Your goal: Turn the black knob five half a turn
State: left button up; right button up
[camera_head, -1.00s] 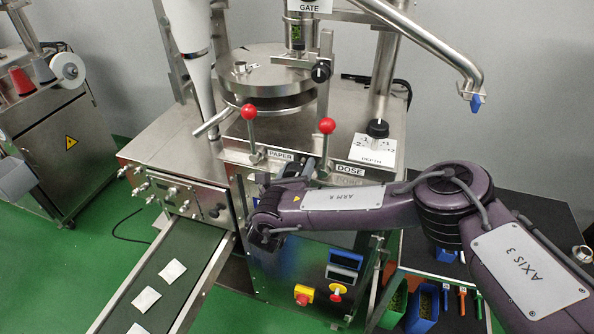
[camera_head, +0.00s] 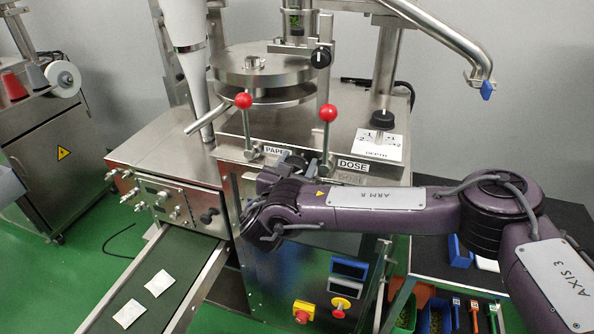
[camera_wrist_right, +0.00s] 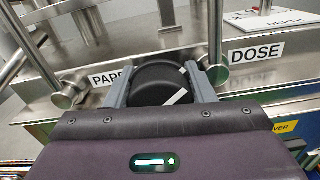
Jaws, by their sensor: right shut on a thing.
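The black knob (camera_wrist_right: 155,88) with a white line on its face sits on the steel machine's front, between the PAPER and DOSE labels. My right gripper (camera_wrist_right: 166,80) is shut on it, with one grey finger on each side. The white line slants up to the right in the wrist view. In the head view my right gripper (camera_head: 287,162) is at the machine front, and its wrist largely hides the knob. My left gripper is not in view.
Two red-ball levers (camera_head: 243,101) (camera_head: 327,113) rise close beside the gripper. Other black knobs are on the DEPTH plate (camera_head: 365,148) and the GATE post (camera_head: 320,58). A conveyor (camera_head: 190,268) carries teabags at lower left.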

jog(key=shift+f, duration=0.1)
dwell(0.3)
jog(key=o, duration=0.7)
jog(key=shift+o, duration=1.4)
jog(key=shift+w+a, duration=0.1)
jog(key=shift+a, duration=0.1)
jog(key=shift+d+f, duration=0.1)
